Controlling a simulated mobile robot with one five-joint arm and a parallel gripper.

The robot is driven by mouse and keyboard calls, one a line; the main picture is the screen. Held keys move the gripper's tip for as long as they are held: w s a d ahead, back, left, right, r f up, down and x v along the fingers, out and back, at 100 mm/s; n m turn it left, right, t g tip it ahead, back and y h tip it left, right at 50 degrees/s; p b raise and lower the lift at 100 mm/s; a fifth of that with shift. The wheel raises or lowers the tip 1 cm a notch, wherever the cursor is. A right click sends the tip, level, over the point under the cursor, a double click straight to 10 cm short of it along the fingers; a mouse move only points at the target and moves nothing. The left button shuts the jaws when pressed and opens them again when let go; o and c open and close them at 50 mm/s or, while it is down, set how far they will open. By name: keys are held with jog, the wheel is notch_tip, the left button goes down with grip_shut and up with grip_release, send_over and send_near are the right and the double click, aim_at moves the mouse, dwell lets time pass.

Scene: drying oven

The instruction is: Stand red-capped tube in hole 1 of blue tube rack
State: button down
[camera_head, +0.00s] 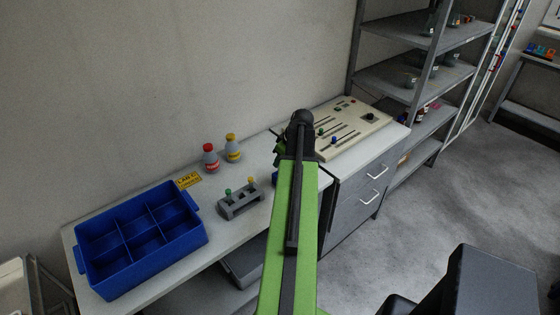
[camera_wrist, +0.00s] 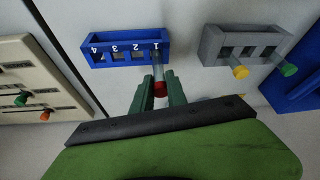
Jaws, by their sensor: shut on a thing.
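In the wrist view the blue tube rack (camera_wrist: 125,58) has a row of holes numbered 4 to 1 from left to right. My gripper (camera_wrist: 161,84) is shut on the red-capped tube (camera_wrist: 160,89), with the red cap between the fingers. The clear tube body points away from me, and its far end lines up with hole 1 at the right end of the rack. I cannot tell how deep it is in the hole. In the head view my green arm hides most of the rack; only a bit of blue (camera_head: 275,178) shows beside it.
A grey rack (camera_head: 241,206) holds a green-capped and a yellow-capped tube; it stands close beside the blue rack. A blue divided crate (camera_head: 196,242) is at the left of the bench. Two bottles (camera_head: 210,158) stand by the wall. A control panel (camera_head: 352,128) is at right.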

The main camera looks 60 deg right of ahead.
jog(key=shift+f+b, duration=1.35)
jog(key=shift+f, duration=0.1)
jog(key=c, duration=1.3)
grip_release()
jog(key=shift+o, duration=0.2)
jog(key=shift+r, duration=0.1)
jog(key=d+p+v, duration=0.1)
jog(key=p+v, duration=1.5)
jog(key=v, duration=0.1)
jog(key=shift+a, duration=0.5)
jog(key=shift+r, duration=0.15)
